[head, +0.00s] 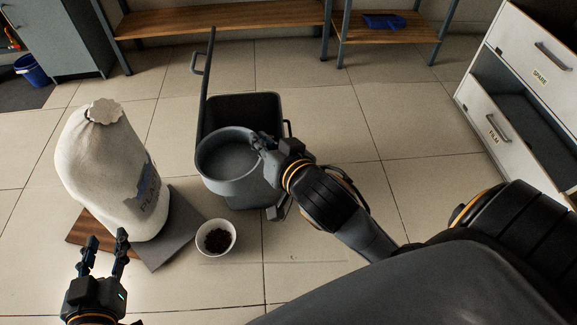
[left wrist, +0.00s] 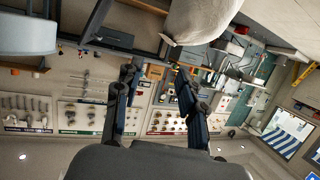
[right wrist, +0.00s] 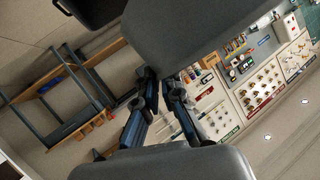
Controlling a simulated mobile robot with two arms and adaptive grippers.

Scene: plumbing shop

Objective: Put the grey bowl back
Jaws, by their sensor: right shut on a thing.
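The grey bowl (head: 229,165) is round and wide, and it is held about level over the dark grey bin (head: 262,110). My right gripper (head: 262,143) is shut on the bowl's right rim. In the right wrist view the bowl (right wrist: 190,35) fills the top, with the fingers closed at its edge. It also shows at the upper left of the left wrist view (left wrist: 28,34). The bowl hides much of the bin's opening. My left gripper (head: 107,242) is open and empty at the lower left, in front of the sack.
A white sack (head: 110,175) stands on a grey and brown board (head: 185,222) at the left. A small white bowl of dark bits (head: 216,238) is on the floor below the bin. Drawers (head: 515,120) stand at the right, and wood shelves (head: 220,18) at the back.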

